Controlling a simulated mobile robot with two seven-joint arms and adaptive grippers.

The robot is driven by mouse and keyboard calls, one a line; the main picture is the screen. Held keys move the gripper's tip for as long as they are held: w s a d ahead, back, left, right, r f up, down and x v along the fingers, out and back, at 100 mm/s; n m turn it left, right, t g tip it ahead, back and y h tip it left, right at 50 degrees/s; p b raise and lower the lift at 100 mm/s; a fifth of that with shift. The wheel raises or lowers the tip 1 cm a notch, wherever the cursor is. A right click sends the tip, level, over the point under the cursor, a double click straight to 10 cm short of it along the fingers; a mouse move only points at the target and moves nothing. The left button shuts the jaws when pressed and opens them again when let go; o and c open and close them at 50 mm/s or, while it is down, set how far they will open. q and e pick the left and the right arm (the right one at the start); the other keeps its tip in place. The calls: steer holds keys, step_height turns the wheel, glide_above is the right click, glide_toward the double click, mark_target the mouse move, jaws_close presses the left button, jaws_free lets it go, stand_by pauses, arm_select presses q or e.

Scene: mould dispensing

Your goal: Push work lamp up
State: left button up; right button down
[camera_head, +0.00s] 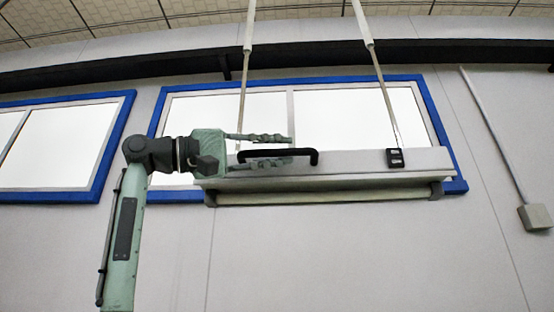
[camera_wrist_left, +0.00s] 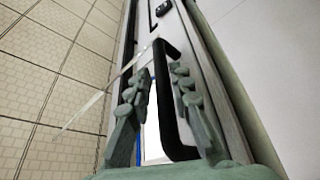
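The work lamp (camera_head: 365,164) is a long pale grey fixture hanging level on two cords in front of the window. A black handle (camera_head: 311,152) stands on its near face, left of centre. My left gripper (camera_head: 290,150) reaches in from the left with its fingers apart, one above the handle bar and one below it. In the left wrist view the black handle (camera_wrist_left: 167,100) runs between the two open fingers (camera_wrist_left: 161,73), with the lamp body (camera_wrist_left: 222,95) on the right. Contact with the handle cannot be made out. My right gripper is not in view.
Two cords (camera_head: 242,95) (camera_head: 384,92) rise from the lamp towards the ceiling. A small black switch (camera_head: 395,158) sits at the lamp's right. Blue-framed windows (camera_head: 440,120) and a dark beam (camera_head: 460,52) are behind. The wall below the lamp is clear.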

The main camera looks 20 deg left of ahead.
arm_select(q)
steer(key=shift+o, duration=1.1)
steer(key=shift+s, duration=0.1)
steer(key=v, duration=1.2)
